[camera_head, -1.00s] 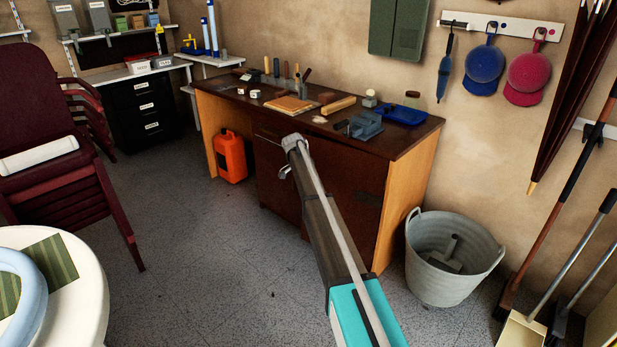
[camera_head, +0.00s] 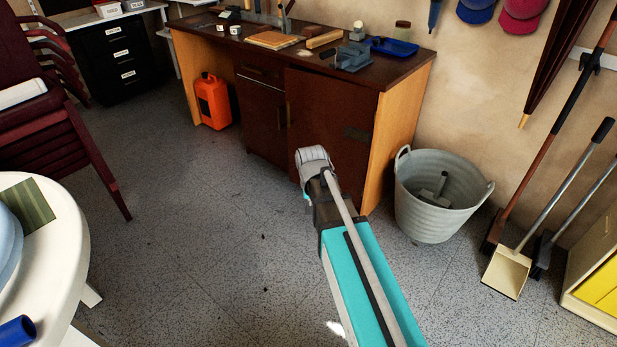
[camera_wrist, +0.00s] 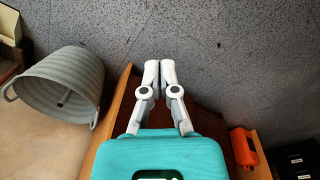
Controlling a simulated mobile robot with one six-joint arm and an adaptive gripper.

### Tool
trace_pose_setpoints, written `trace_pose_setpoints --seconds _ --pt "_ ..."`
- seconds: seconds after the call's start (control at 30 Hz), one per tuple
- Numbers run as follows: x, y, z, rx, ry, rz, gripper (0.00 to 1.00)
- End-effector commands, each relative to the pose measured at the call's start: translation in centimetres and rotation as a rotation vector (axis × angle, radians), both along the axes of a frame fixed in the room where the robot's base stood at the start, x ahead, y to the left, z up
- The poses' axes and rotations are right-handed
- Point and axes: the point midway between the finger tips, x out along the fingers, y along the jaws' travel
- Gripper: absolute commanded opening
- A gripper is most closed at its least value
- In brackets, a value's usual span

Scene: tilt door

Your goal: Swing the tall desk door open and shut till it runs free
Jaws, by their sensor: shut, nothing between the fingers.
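The tall desk door (camera_head: 335,125) is the dark brown right-hand panel of the wooden desk (camera_head: 375,75). It looks shut or nearly shut; I cannot tell whether it stands slightly ajar. My arm's end covers its lower part in the head view. My gripper (camera_wrist: 160,68) shows in the wrist view, with its two white fingers together and nothing between them. It is in front of the desk, and the desk's dark front (camera_wrist: 212,115) lies beyond the fingers. I cannot tell any contact with the door. The fingers are not clear in the head view.
A grey bucket (camera_head: 442,205) stands right of the desk, with brooms and a dustpan (camera_head: 507,272) beyond. An orange canister (camera_head: 212,102) is in the knee space. Stacked maroon chairs (camera_head: 60,130) and a white round table (camera_head: 65,250) stand left. The floor between is clear.

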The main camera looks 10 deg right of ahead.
Motion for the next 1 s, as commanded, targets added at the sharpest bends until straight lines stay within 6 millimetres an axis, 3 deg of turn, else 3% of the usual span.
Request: trace_pose_setpoints --seconds 0.03,0.1,0.3,1.0 --pt "-3.3 0.2 -0.8 0.013 0.005 0.051 0.00" --pt "-5.7 0.4 -1.2 0.032 0.011 0.116 0.00" --pt "-9.7 0.8 -1.9 0.064 0.019 0.238 0.00" --pt "-10.2 0.9 -1.9 0.070 0.019 0.266 0.00"
